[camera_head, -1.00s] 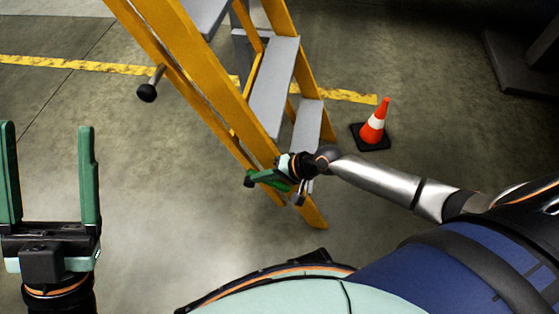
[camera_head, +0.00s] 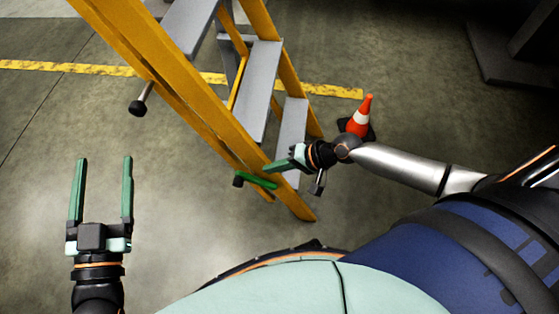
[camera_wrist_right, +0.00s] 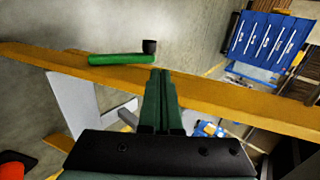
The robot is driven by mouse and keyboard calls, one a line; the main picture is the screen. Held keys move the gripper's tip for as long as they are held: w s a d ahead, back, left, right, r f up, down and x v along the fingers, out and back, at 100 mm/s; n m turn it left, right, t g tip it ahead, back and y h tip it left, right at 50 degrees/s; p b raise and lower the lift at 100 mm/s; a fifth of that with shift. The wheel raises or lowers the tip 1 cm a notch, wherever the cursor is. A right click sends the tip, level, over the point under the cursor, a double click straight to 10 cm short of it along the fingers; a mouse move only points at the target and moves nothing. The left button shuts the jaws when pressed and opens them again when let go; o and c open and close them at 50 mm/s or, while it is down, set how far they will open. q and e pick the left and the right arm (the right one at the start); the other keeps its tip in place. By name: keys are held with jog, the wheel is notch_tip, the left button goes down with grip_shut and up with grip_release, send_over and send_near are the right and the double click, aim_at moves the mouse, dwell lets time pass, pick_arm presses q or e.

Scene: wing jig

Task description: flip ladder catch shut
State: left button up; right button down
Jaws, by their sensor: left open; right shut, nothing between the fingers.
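The orange-yellow ladder (camera_head: 180,85) with grey steps stands in the upper middle of the head view. The catch, a green lever (camera_head: 259,181) with a black knob, sits on its lower rail. In the right wrist view the green catch (camera_wrist_right: 120,59) lies at the rail's upper edge, knob toward the fingers. My right gripper (camera_head: 272,167) is shut and empty, just above and right of the catch. In the wrist view its fingertips (camera_wrist_right: 162,74) overlap the rail, right of the catch; I cannot tell whether they touch. My left gripper (camera_head: 104,159) is open and empty at left.
A black knob on a short rod (camera_head: 138,106) sticks out from the ladder's left rail. An orange cone (camera_head: 362,113) stands right of the ladder, behind my right wrist. A blue rack (camera_wrist_right: 265,42) shows in the wrist view. The floor between my left gripper and the ladder is clear.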

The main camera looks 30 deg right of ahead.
aim_at(252, 182)
pick_arm(q)
jog(key=s+d+r+m+t+h+b, duration=0.25)
jog(key=s+r+m+h+b, duration=0.4)
jog(key=h+b, duration=0.35)
pick_arm(e)
jog(key=s+d+f+t+y, duration=0.2)
jog(key=s+d+f+y, duration=0.1)
jog(key=d+f, duration=0.2)
pick_arm(q)
notch_tip(252, 182, down, 3)
jog(key=y+b, duration=0.1)
jog(key=b, duration=0.2)
jog(key=shift+s+d+f+b, duration=0.1)
jog(key=shift+f+b, duration=0.1)
jog(key=shift+b, duration=0.2)
pick_arm(e)
jog(key=x, duration=1.3)
jog(key=shift+a+f, duration=0.2)
jog(key=shift+a, duration=0.1)
pick_arm(q)
jog(key=shift+r, duration=0.1)
pick_arm(e)
jog(key=shift+s+h, duration=0.1)
jog(key=shift+h, duration=0.2)
